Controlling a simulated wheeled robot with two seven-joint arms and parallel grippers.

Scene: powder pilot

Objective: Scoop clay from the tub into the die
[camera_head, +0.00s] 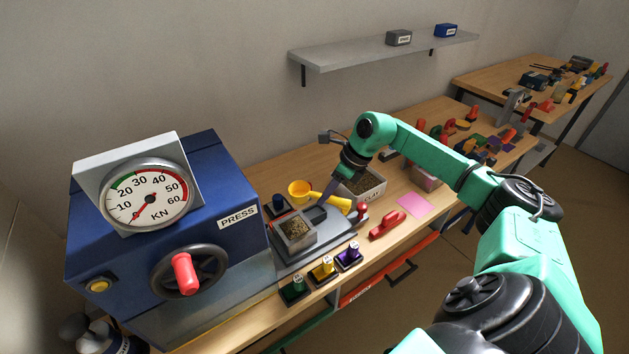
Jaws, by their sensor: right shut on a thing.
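My right gripper (335,202) is shut on the handle of a yellow scoop (300,189). The scoop's round bowl points left, above the bench near the press plate; I cannot tell what is inside it. A grey, labelled tub (371,195) with brownish clay in it stands just right of the gripper, partly hidden by my right arm. A square grey box (296,243), which looks like the die, sits on the press's grey plate, with a speckled, clay-like fill inside. The scoop is behind and above this box, apart from it. My left gripper is not in view.
A blue press (230,190) with a dial and handwheel fills the left. Small green, yellow and purple stamps (323,270) line the bench's front edge. A red tool (387,225) and pink sheet (413,205) lie right of them. A wall shelf (350,55) hangs behind.

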